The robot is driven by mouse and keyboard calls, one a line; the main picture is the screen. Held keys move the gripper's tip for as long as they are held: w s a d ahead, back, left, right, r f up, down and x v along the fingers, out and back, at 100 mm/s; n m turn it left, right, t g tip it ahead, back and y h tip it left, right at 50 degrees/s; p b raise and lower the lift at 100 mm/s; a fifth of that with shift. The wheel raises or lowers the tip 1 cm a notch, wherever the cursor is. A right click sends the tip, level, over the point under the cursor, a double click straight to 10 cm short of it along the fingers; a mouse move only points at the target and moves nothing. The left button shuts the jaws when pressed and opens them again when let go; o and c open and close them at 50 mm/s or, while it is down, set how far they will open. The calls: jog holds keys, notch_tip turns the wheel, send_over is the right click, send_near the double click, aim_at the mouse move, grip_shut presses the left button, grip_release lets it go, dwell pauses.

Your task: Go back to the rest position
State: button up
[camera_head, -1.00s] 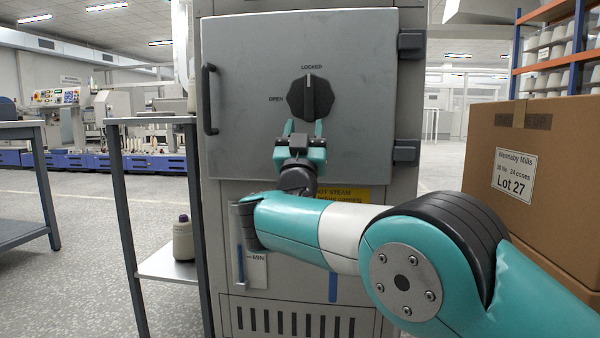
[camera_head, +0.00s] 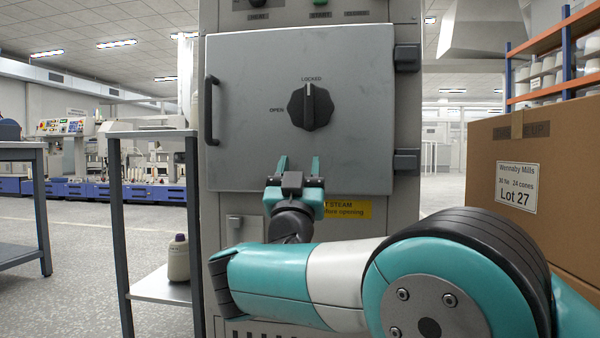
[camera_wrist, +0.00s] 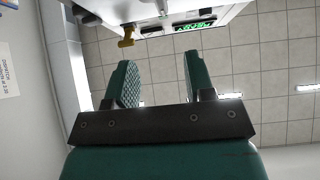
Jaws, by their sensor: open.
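My gripper (camera_head: 299,168) is open and empty in the head view, in front of the lower part of the grey cabinet door (camera_head: 350,110). It sits below the black dial (camera_head: 311,107) and is apart from it. The dial's pointer is up at LOCKED. The door looks shut, with a black handle (camera_head: 211,110) on its left. In the wrist view my gripper's two teal fingers (camera_wrist: 160,80) stand apart with nothing between them. My arm reaches in from the lower right and hides the cabinet's lower front.
A large cardboard box (camera_head: 480,170) stands close on the right beside my arm. A yellow steam warning label (camera_head: 345,209) is partly hidden behind my gripper. The floor at left is open.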

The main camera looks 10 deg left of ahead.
jog(key=w+d+r+m+g+h+p, duration=0.1)
jog(key=w+d+r+g+p, duration=0.25)
jog(key=d, duration=0.25)
jog(key=s+d+f+n+g+y+p, duration=0.1)
jog(key=s+d+f+g+y+p, duration=0.15)
jog(key=d+g+p, duration=0.65)
jog(key=s+d+f+n+g+y+p, duration=0.1)
jog(key=s+d+n+g+p, duration=0.3)
jog(key=s, duration=0.8)
jog(key=s+f+n+g+y+p, duration=0.1)
jog(key=s+f+g+y+p, duration=0.1)
jog(key=s+g, duration=0.65)
jog(key=s+d+f+n+g+y+p, duration=0.1)
jog(key=s+d+n+g+p, duration=0.15)
jog(key=s, duration=1.15)
notch_tip(320, 180, up, 37)
jog(key=p, duration=3.7)
jog(key=shift+a+r+t, duration=0.1)
jog(key=shift+t, duration=0.15)
